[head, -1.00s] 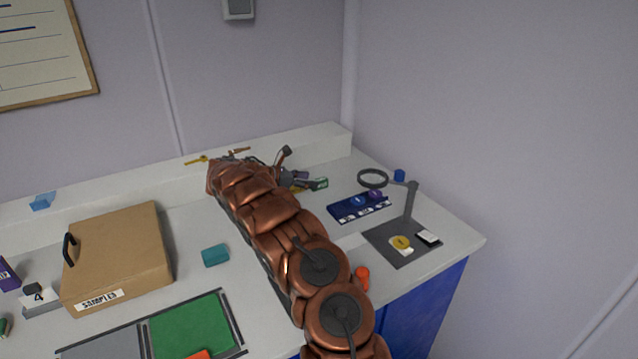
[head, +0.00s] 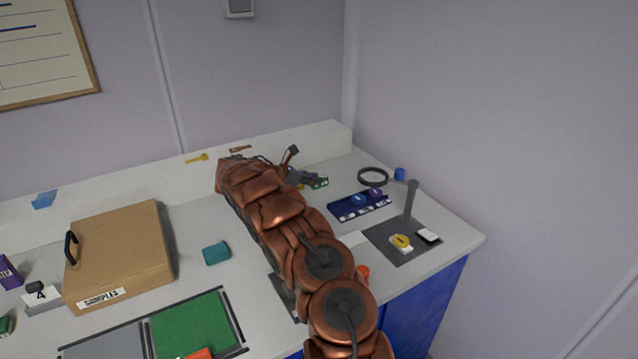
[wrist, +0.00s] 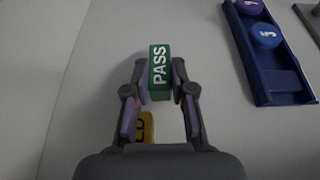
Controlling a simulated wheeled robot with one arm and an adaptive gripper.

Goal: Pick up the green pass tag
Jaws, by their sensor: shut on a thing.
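The green pass tag (wrist: 159,75) is a small block with white PASS lettering in the wrist view. My gripper (wrist: 160,88) has one finger on each side of the tag and is shut on it. In the head view the gripper (head: 305,177) is at the back right of the bench, with the green tag (head: 320,182) showing at its fingertips. My arm hides part of the bench around it. I cannot tell whether the tag touches the bench.
A yellow tag (wrist: 146,127) lies partly hidden between the gripper's fingers. A blue tray (head: 350,211) with round pieces is to the right, before a magnifier stand (head: 411,203) on a dark mat. A brown SAMPLES box (head: 120,250) and a teal block (head: 216,253) are to the left.

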